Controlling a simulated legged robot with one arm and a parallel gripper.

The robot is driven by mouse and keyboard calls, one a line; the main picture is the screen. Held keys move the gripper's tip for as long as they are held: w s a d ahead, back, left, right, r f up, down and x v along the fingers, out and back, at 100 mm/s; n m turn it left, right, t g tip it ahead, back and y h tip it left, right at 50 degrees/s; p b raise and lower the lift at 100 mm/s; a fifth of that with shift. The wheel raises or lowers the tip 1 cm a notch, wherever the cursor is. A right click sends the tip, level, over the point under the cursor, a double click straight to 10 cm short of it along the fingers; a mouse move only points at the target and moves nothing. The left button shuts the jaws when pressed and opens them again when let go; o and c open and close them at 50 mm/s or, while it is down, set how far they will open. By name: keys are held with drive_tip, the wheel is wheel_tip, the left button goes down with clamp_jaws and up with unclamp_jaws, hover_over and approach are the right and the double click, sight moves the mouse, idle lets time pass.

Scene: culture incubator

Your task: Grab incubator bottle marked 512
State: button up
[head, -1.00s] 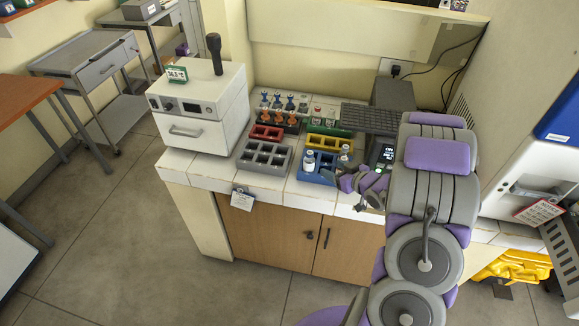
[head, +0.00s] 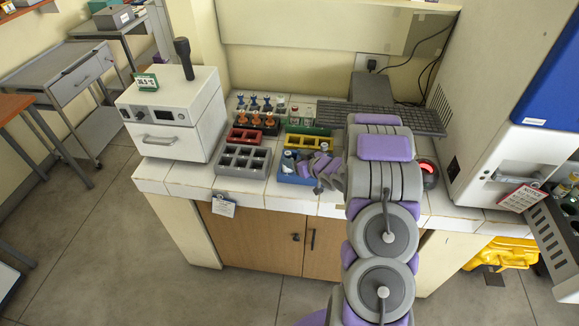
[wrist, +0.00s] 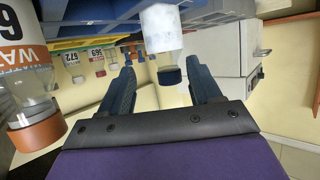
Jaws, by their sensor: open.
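My gripper (head: 320,168) is over the blue rack (head: 293,179) on the counter in the head view. In the wrist view, which looks upside down, my gripper (wrist: 160,88) has its two dark fingers apart. A clear bottle with a dark cap (wrist: 172,76) shows between or just beyond the fingers; its label cannot be read. A larger orange-capped bottle (wrist: 35,115) with an orange-and-white label is close at the left. Small bottles behind carry numbers, one seemingly 672 (wrist: 72,57). In the head view a bottle (head: 288,161) stands in the blue rack. I cannot read 512 anywhere.
A white incubator box (head: 168,138) with a green display stands left on the counter. Grey (head: 243,172), red (head: 244,136) and yellow (head: 297,141) racks sit near the blue one. A tall white machine (head: 490,160) stands right.

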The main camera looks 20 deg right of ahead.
sight(285, 156)
drive_tip(key=w, duration=0.1)
drive_tip(key=w+a+f, duration=0.1)
drive_tip(key=w+a+b, duration=0.1)
drive_tip(key=w, duration=0.1)
drive_tip(key=shift+w+a+f, duration=0.1)
drive_tip(key=shift+a+f, duration=0.05)
drive_tip(key=shift+f, duration=0.1)
drive_tip(key=shift+w+a, duration=0.15)
drive_tip(key=shift+a, duration=0.2)
drive_tip(key=shift+r, duration=0.1)
drive_tip(key=shift+d, duration=0.75)
drive_tip(key=c, duration=0.3)
drive_tip(key=shift+d, duration=0.3)
drive_tip(key=shift+c, duration=1.4)
drive_tip(key=shift+a, duration=0.8)
drive_tip(key=c, duration=0.4)
